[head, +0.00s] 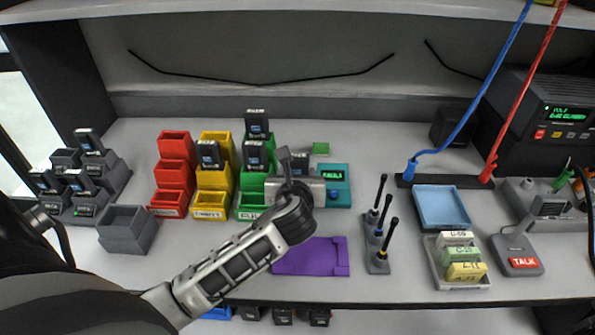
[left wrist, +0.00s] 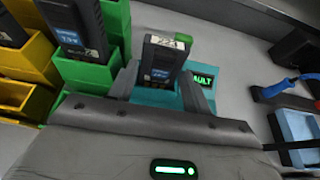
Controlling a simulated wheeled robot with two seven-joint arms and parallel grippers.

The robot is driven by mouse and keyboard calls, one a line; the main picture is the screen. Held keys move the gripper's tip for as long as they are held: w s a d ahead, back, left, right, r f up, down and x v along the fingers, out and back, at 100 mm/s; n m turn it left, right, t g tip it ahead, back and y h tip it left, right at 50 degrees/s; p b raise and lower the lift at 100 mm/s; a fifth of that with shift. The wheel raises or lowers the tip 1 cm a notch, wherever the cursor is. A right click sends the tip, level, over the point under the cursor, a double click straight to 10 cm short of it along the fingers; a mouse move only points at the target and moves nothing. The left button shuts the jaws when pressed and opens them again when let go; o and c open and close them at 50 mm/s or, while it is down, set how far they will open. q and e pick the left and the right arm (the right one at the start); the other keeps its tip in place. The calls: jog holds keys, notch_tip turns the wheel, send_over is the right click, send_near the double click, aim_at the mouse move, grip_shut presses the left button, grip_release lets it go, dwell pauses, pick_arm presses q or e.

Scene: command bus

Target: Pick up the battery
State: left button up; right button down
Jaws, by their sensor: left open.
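A dark battery (head: 299,160) with a pale top label stands upright in the teal tester (head: 336,198), whose screen is lit green. In the left wrist view the battery (left wrist: 163,62) shows in front of the jaws, with the tester screen (left wrist: 204,80) reading "AULT", partly cut off. My left gripper (left wrist: 160,88) is open, with one finger on each side of the battery's lower part; I cannot tell whether they touch it. In the head view my left gripper (head: 284,157) hides much of the tester. My right gripper is not in view.
Red (head: 173,172), yellow (head: 214,178) and green (head: 250,187) bins stand left of the tester, with batteries in some yellow and green ones. A charger rack (head: 121,178) holds several batteries.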

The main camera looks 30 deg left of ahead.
pick_arm(q)
jog(key=c, duration=0.7)
